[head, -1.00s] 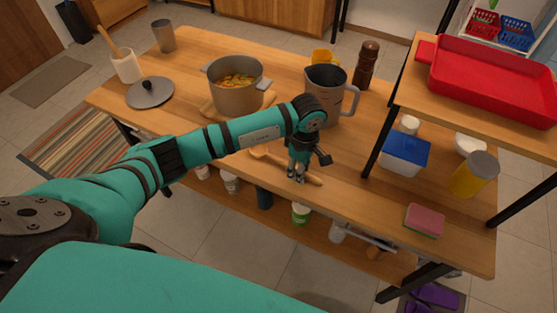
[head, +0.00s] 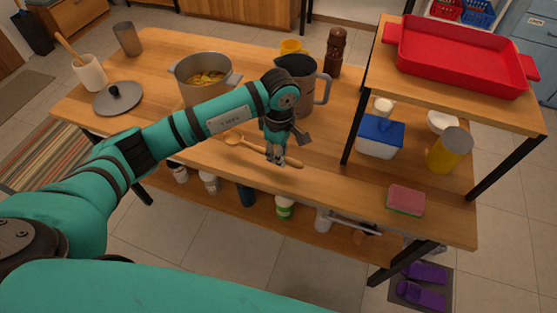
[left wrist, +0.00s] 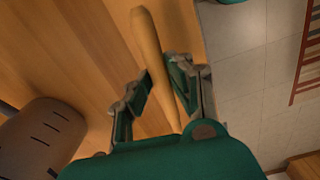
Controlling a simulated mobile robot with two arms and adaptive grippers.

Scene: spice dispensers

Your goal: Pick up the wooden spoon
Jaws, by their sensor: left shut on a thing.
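The wooden spoon (head: 292,163) lies along the front part of the wooden table, its bowl to the left and its handle to the right. My left gripper (head: 276,159) points down over the handle and is shut on it. In the left wrist view the spoon's handle (left wrist: 147,35) runs between the two fingers of my left gripper (left wrist: 157,85). I cannot tell whether the spoon is clear of the tabletop. My right gripper is not in view.
A metal pitcher (head: 293,68) stands just behind my left gripper. A pot of food (head: 190,92) and a lid (head: 118,99) stand to the left. A raised shelf with a red tray (head: 460,65), a blue-lidded box (head: 380,137) and a sponge (head: 406,200) are to the right.

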